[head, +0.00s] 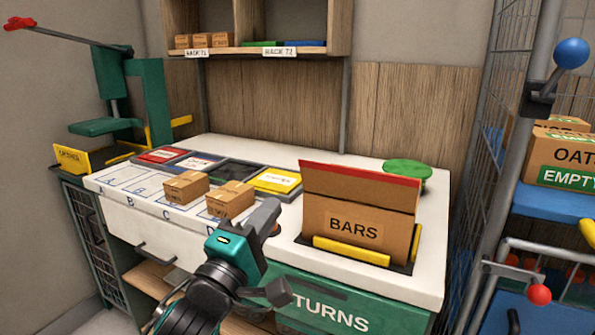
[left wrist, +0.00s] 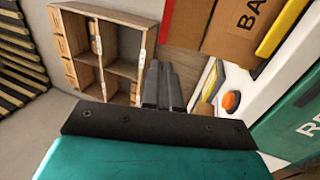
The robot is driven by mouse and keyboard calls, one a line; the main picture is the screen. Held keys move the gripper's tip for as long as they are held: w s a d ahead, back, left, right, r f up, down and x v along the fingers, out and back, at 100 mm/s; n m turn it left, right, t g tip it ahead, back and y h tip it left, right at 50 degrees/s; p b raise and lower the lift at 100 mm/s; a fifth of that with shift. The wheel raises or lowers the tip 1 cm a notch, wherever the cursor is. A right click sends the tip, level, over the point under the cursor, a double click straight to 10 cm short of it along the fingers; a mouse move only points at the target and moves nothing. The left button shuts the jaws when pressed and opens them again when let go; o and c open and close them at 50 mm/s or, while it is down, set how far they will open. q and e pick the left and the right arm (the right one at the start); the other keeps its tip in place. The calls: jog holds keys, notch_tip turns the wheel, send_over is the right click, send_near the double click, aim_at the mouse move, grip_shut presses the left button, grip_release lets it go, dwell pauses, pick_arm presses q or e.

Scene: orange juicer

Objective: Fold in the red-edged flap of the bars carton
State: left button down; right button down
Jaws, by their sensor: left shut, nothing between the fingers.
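The brown bars carton (head: 325,228) stands at the right of the white counter, behind a yellow bar (head: 350,250). Its red-edged flap (head: 350,185) stands up, with the red strip along the top edge. The carton (left wrist: 225,30) also shows at the upper right of the left wrist view, with the red edge (left wrist: 168,18) on its left. My left gripper (head: 270,212) is left of the carton, apart from it. Its fingers (left wrist: 162,85) are together and empty in the left wrist view. My right gripper is not in view.
Two small boxes (head: 186,187) (head: 230,199) sit on the lettered counter squares, left of my gripper. Colored trays (head: 275,181) lie behind them. A green disc (head: 407,169) is behind the carton. A wire cage and shelf with an OATS carton (head: 565,155) stand at the right.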

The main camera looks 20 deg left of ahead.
aim_at(304, 162)
pick_arm(q)
jog(key=p+x, duration=0.1)
jog(key=x, duration=0.8)
jog(key=shift+w, duration=0.15)
jog(key=shift+w+r, duration=0.2)
jog(key=shift+w, duration=0.45)
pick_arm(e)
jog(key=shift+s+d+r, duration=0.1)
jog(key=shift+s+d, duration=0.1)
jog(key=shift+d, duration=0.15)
